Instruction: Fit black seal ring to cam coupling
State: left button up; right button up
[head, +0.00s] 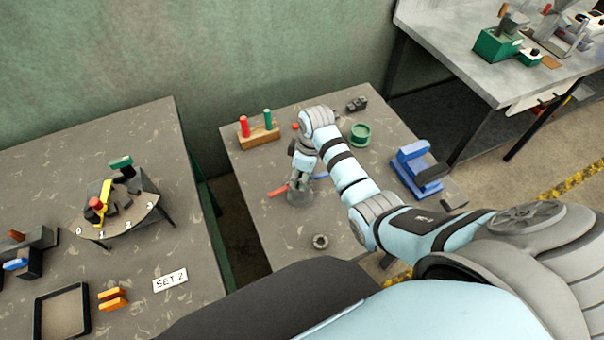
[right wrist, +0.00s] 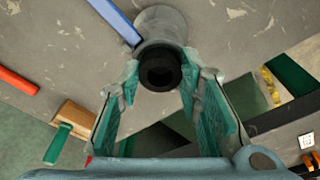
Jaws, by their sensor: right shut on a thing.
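The black seal ring (right wrist: 160,69) is between the fingertips of my right gripper (right wrist: 160,82) in the right wrist view. My right gripper is shut on it and also shows in the head view (head: 301,168), pointing down. The grey cam coupling (head: 299,198) stands below it on the middle table. In the right wrist view the coupling (right wrist: 160,22) is right behind the ring; I cannot tell whether they touch. A red lever (head: 278,191) and a blue lever (head: 320,176) lie either side of the coupling. My left gripper is out of view.
A grey ring-shaped part (head: 320,241) lies near the front of the table. A wooden block (head: 259,136) with red and green pegs, a green ring (head: 360,134) and a blue fixture (head: 416,168) stand around. The left table (head: 150,240) holds a numbered stand.

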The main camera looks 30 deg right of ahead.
jog(key=shift+r, duration=0.25)
jog(key=o, duration=1)
jog(key=shift+r, duration=0.35)
jog(key=r, duration=0.6)
jog(key=shift+s+d+r, duration=0.35)
jog(key=shift+d, duration=0.05)
